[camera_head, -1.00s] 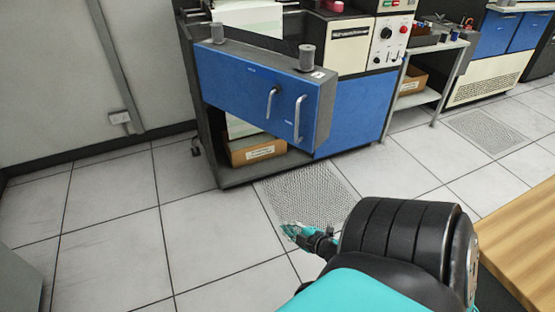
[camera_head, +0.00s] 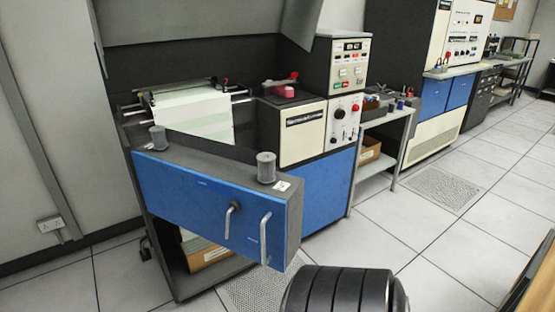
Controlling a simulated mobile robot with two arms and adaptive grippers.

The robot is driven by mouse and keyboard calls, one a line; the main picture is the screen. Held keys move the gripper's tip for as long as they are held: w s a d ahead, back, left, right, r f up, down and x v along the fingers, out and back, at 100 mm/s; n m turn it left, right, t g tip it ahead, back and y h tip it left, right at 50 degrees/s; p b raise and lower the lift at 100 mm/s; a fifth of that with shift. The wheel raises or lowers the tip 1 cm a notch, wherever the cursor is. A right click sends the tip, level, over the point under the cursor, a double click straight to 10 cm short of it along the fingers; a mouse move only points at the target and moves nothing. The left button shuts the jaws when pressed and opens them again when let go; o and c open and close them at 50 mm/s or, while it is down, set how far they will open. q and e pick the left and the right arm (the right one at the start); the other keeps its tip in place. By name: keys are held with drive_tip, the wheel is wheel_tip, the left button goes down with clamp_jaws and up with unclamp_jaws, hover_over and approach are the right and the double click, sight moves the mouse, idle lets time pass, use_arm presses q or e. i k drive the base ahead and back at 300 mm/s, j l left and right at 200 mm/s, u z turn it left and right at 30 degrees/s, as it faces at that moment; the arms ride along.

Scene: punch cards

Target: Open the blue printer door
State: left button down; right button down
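The blue printer door (camera_head: 195,202) is at centre left, on the front of the printer. It is a blue panel with a dark grey top edge, two grey cylindrical knobs and two metal handles. Its right end juts out from the printer front, and a dark gap shows behind its top. The long upright handle (camera_head: 265,237) is near this right end; a shorter handle (camera_head: 231,220) is left of it. Neither of my grippers is in view. A black ridged link of my arm shows at the bottom centre, below and right of the door.
A cardboard box (camera_head: 203,252) sits low inside the printer, below the door. White paper (camera_head: 190,112) lies in the printer above it. A small table (camera_head: 385,133) stands to the right.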

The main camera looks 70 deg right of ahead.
sight(191, 183)
drive_tip(key=l+u, duration=0.3)
drive_tip(key=l, duration=0.65)
drive_tip(key=l+u, duration=0.25)
drive_tip(key=l, duration=0.75)
